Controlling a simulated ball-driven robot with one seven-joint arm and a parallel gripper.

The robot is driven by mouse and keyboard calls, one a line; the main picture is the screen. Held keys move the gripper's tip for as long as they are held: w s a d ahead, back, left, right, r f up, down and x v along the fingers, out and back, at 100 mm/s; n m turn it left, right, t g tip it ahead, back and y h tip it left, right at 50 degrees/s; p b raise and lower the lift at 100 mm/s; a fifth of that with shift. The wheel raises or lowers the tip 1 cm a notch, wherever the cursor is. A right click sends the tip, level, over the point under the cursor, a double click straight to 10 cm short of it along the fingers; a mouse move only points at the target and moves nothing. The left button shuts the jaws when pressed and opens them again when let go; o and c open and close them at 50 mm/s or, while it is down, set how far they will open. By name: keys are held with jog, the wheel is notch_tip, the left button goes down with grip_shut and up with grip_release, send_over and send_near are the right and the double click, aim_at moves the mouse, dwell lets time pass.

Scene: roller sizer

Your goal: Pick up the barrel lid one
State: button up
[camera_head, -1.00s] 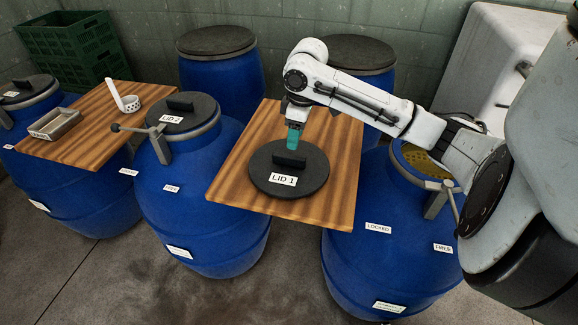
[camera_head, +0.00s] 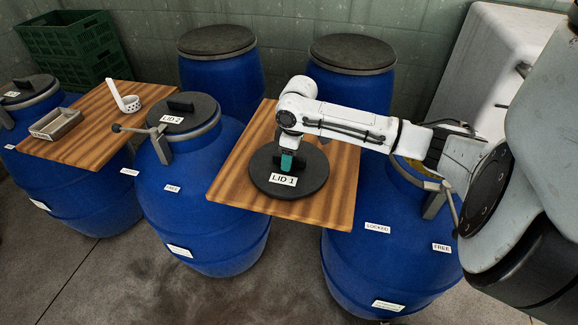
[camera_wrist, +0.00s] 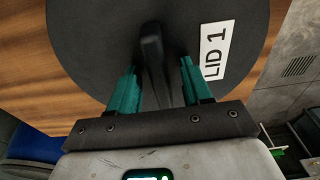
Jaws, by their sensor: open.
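Barrel lid one is a round dark disc (camera_head: 312,177) with a white "LID 1" label, lying flat on a wooden board (camera_head: 232,190). It also fills much of the wrist view (camera_wrist: 90,60), where its raised bar handle (camera_wrist: 152,55) stands between my fingers. My gripper (camera_head: 287,162) has teal fingers and is down at the lid's handle. In the wrist view my gripper (camera_wrist: 158,85) is open, with one finger on each side of the handle and a visible gap on both sides. In the head view the handle is mostly hidden behind my gripper.
To the right of the board is an open blue barrel (camera_head: 350,240) with a clamp lever (camera_head: 437,198). A closed barrel with lid two (camera_head: 190,112) stands to the left. A second board (camera_head: 90,140) holds a ladle (camera_head: 124,98) and a small tray (camera_head: 55,123).

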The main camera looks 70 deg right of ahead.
jog(key=shift+f, duration=0.1)
grip_shut()
dwell(0.4)
